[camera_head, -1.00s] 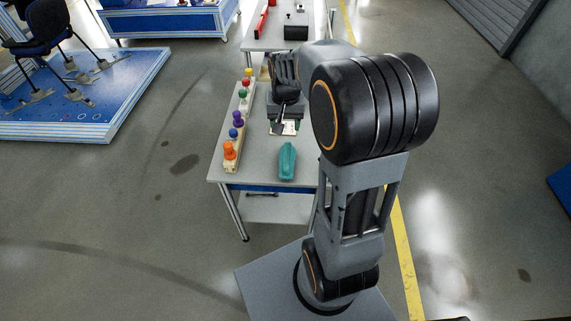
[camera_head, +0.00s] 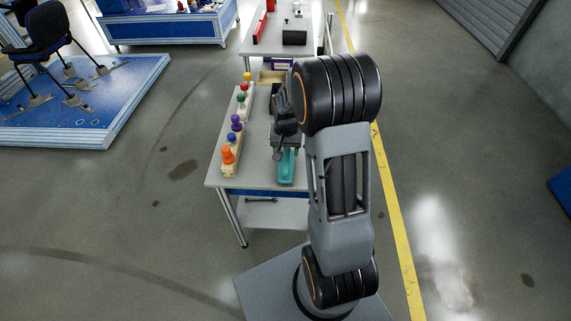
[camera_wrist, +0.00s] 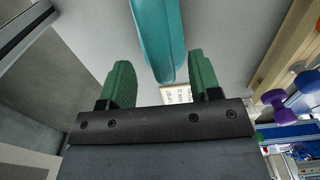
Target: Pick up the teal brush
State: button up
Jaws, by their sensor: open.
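The teal brush (camera_head: 286,172) lies on the grey table near its front edge in the head view. In the wrist view the brush (camera_wrist: 160,35) runs from the top edge down to a narrower end between the two green fingertips. My gripper (camera_wrist: 160,82) is open, with a finger to either side of that end and a gap on each side. In the head view my gripper (camera_head: 282,152) is at the far end of the brush and hides part of it. I cannot tell its height above the table.
A wooden rack (camera_head: 238,128) with several coloured knobs stands along the table's left side. A printed label (camera_wrist: 176,95) lies by the brush's end. The bare tabletop (camera_head: 255,170) is free between rack and brush. A second table (camera_head: 265,48) stands behind.

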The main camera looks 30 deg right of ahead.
aim_at(286, 155)
jog(key=shift+a+f, duration=0.1)
jog(key=shift+f, duration=1.85)
grip_shut()
jog(key=shift+r, duration=0.1)
jog(key=shift+r, duration=0.8)
jog(key=s+a+r, duration=0.1)
jog(key=r, duration=0.1)
jog(key=s+a+r, duration=0.1)
jog(key=s+r, duration=0.1)
jog(key=r, duration=0.1)
jog(key=s+r, duration=0.2)
jog(key=r, duration=0.1)
jog(key=shift+a, duration=0.4)
jog(key=s+a+r, duration=0.3)
jog(key=s+a, duration=0.1)
jog(key=s, duration=0.3)
jog(key=shift+s+r, duration=0.15)
